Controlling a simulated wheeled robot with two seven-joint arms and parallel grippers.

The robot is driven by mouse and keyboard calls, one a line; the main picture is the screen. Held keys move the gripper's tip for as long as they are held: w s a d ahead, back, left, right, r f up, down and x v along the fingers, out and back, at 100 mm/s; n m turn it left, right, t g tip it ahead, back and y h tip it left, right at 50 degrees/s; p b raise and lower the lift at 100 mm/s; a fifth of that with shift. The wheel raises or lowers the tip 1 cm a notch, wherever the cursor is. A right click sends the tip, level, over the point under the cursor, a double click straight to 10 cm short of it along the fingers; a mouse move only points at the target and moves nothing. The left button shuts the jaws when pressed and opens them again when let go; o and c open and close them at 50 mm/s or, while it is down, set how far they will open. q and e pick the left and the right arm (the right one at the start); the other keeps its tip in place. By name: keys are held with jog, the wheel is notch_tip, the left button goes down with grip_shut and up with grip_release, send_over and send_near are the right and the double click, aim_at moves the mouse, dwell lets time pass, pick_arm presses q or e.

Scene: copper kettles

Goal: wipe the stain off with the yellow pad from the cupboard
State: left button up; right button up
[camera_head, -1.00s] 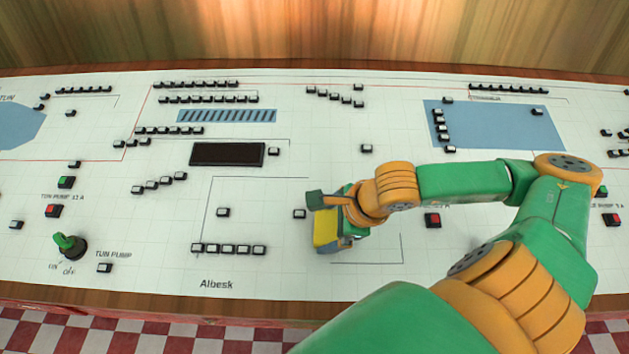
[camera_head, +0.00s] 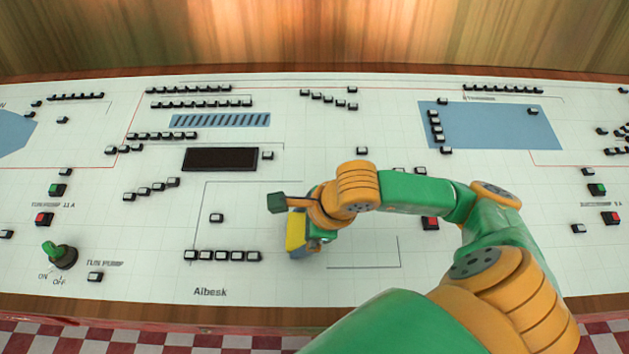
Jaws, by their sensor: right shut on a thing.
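My right gripper (camera_head: 296,222) is shut on the yellow pad (camera_head: 296,232). It holds the pad at the white control panel (camera_head: 330,285), right of the row of buttons above the "Albesk" label. I cannot tell whether the pad touches the panel or hovers just over it. No stain shows; the gripper and arm hide part of the panel around the pad. The cupboard and my left gripper are not in view.
The panel carries many small black-and-white buttons, a dark display (camera_head: 220,159), a green rotary switch (camera_head: 60,255) at the left and a red button (camera_head: 430,223) near my right arm. A wooden wall (camera_head: 300,35) stands behind.

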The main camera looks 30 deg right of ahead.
aim_at(264, 235)
jog(key=shift+w+a+b, duration=0.1)
jog(key=shift+w+a, duration=0.45)
jog(key=shift+a, duration=0.25)
jog(key=shift+w+a+b, duration=0.1)
jog(key=shift+w+a, duration=0.45)
jog(key=shift+a, duration=0.25)
jog(key=shift+w+a+b, duration=0.1)
jog(key=shift+w+a, duration=0.45)
jog(key=shift+a, duration=0.25)
jog(key=r+p, duration=0.1)
jog(key=r, duration=0.1)
jog(key=r+p, duration=0.2)
jog(key=s+r+p, duration=0.1)
jog(key=r, duration=0.1)
jog(key=shift+a+p, duration=0.3)
jog(key=shift+p, duration=0.05)
jog(key=shift+f, duration=0.1)
jog(key=r+p, duration=0.2)
jog(key=r, duration=0.1)
jog(key=shift+s+a, duration=0.2)
jog(key=shift+s, duration=0.1)
jog(key=shift+d, duration=0.1)
